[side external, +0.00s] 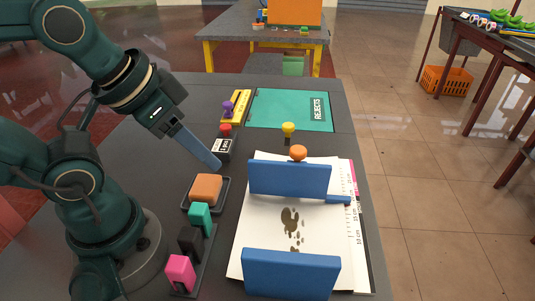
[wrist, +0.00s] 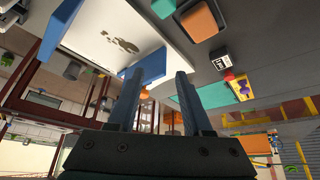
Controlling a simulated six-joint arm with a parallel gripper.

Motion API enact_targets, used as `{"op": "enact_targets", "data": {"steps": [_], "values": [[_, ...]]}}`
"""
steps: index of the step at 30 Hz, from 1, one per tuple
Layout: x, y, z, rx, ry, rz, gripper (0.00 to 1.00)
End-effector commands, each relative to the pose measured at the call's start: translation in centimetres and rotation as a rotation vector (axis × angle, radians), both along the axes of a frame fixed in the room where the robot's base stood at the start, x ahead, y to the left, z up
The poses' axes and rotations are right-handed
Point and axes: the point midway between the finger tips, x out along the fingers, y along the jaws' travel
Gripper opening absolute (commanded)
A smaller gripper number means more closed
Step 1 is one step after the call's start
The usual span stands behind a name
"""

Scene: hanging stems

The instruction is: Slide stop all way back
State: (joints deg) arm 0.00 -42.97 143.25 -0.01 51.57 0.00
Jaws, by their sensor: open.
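A blue upright panel (side external: 290,179) stands across the far part of a white board (side external: 255,222). A small blue tab (side external: 338,199) sticks out at its right, over the printed scale (side external: 354,225). This panel looks like the stop. An orange knob (side external: 298,152) shows just behind it. A second blue panel (side external: 292,273) stands across the near end. In the wrist view, the far panel (wrist: 150,68) is partly hidden by my fingers. My gripper (side external: 216,164) is open and empty, in the air left of the far panel. Its two fingers stand apart in the wrist view (wrist: 157,75).
Left of the board are an orange block (side external: 206,188) in a dark tray, and teal, black and pink blocks (side external: 180,270). A black box with a red button (side external: 224,140), a yellow slider with a purple knob (side external: 229,107), a yellow knob (side external: 288,129) and a teal mat (side external: 280,108) lie behind.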

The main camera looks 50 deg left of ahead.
Motion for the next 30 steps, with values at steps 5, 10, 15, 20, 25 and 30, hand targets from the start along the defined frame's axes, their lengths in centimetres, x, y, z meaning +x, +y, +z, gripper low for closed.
{"op": "enact_targets", "data": {"steps": [5,10,15,20,25,30], "values": [[-0.1,0.1,-0.1,0.021,0.006,-0.024,0.68],[-0.5,3.1,-0.7,0.242,0.065,-0.154,0.68],[-0.2,6.9,-1.6,0.609,0.251,-0.483,0.68],[2.4,8.9,-1.5,0.989,0.411,-0.864,0.68],[7.1,7.6,-0.8,1.407,0.511,-1.263,0.68],[11.4,2.2,-1.1,1.807,0.514,-1.603,0.68]]}}
